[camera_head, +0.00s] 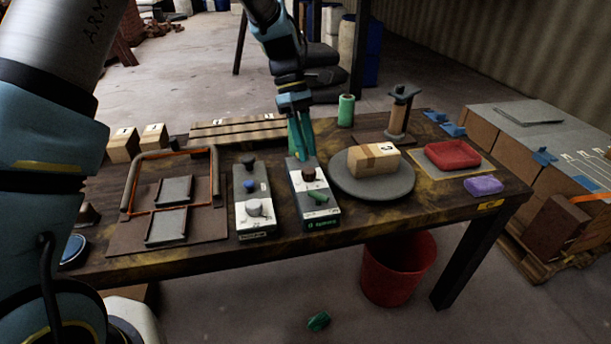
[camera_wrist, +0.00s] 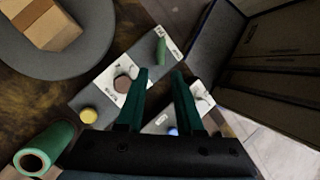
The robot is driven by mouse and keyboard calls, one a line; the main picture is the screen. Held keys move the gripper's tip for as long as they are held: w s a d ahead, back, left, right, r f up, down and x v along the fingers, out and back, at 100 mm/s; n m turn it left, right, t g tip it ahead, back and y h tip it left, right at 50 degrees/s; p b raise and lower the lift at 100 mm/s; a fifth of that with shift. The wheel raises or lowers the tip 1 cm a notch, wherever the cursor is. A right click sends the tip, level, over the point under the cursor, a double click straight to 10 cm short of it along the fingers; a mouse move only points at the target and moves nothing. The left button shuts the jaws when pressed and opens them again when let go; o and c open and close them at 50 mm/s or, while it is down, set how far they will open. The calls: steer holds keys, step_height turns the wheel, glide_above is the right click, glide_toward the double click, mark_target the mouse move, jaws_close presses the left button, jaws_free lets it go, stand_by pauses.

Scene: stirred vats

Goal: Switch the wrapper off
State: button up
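A control box (camera_head: 316,213) with a white and green face stands left of the grey round turntable (camera_head: 345,190). It carries a brown knob (camera_head: 309,173) and a green lever (camera_head: 318,197). In the wrist view, the same box shows the brown knob (camera_wrist: 122,84), the green lever (camera_wrist: 161,51) and a yellow button (camera_wrist: 88,115). A second box (camera_head: 257,220), with a blue knob and a pale knob, stands to its left. Their labels are too small to read. My gripper (camera_head: 303,156) is over the right box's far end, its fingers apart and empty (camera_wrist: 161,72).
A carton (camera_head: 374,160) sits on the turntable. A green roll (camera_head: 346,110) and a post with a brown roll (camera_head: 398,118) stand behind. A framed sealer-like device (camera_head: 130,220) is at left. Red (camera_head: 452,155) and purple (camera_head: 483,186) items lie at right. A red bin (camera_head: 397,275) stands below.

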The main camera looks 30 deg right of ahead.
mark_target(318, 199)
steer(key=p+x, duration=0.2)
steer(key=x, duration=0.8)
steer(key=shift+s+f, duration=0.2)
steer(key=shift+f, duration=0.05)
jaws_close()
